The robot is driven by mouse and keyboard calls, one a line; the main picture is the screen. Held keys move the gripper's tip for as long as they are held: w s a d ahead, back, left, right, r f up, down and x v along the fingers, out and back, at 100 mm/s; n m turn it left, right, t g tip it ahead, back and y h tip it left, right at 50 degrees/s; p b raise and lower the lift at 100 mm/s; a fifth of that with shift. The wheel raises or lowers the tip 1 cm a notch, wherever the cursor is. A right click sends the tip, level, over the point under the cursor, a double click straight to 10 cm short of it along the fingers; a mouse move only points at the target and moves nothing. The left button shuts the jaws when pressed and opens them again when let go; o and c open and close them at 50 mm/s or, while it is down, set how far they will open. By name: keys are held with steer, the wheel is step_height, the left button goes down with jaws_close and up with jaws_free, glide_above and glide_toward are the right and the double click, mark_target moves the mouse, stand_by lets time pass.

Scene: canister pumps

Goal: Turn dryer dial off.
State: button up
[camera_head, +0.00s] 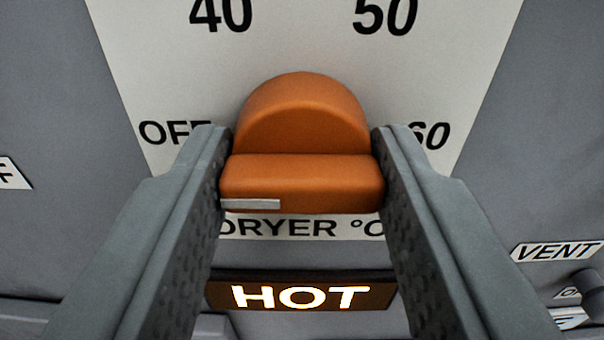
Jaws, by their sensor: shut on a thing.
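The orange dryer dial (302,185) is in the middle of the head camera view, on a white scale plate (300,50). It has a rounded back and a straight grip bar that lies level across the picture. A white pointer mark (250,204) is at the bar's left end, on the side of the OFF label (172,132). My gripper (302,145) is shut on the dial, with one finger against each end of the bar. The fingers partly cover the OFF label and the 60 label (430,135).
The scale also shows 40 (221,15) and 50 (385,15). A lit HOT sign (300,297) is below the dial. A VENT label (557,252) and a small dark part (586,279) are at the lower right. Grey panel surrounds the plate.

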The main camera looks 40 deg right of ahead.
steer(key=o, duration=1)
steer(key=shift+c, duration=0.2)
steer(key=v, duration=1.7)
steer(key=shift+s+a, duration=0.15)
steer(key=s+d+r+n+t+y, duration=0.2)
steer(key=s+r+y, duration=0.4)
steer(key=r, duration=0.5)
steer(key=s+d+r+n+t+y, duration=0.2)
steer(key=s+d+r+t+y, duration=0.1)
steer(key=s+r, duration=0.65)
steer(key=s+d+r+n+g, duration=0.1)
steer(key=s+d+r, duration=0.1)
steer(key=s, duration=0.9)
steer(key=s+d+r+n+g+y, duration=0.1)
steer(key=s+d+r+n, duration=0.1)
steer(key=s, duration=0.9)
steer(key=shift+s+d+r+y, duration=0.15)
steer(key=shift+d+r+y, duration=0.15)
steer(key=shift+d+r, duration=0.25)
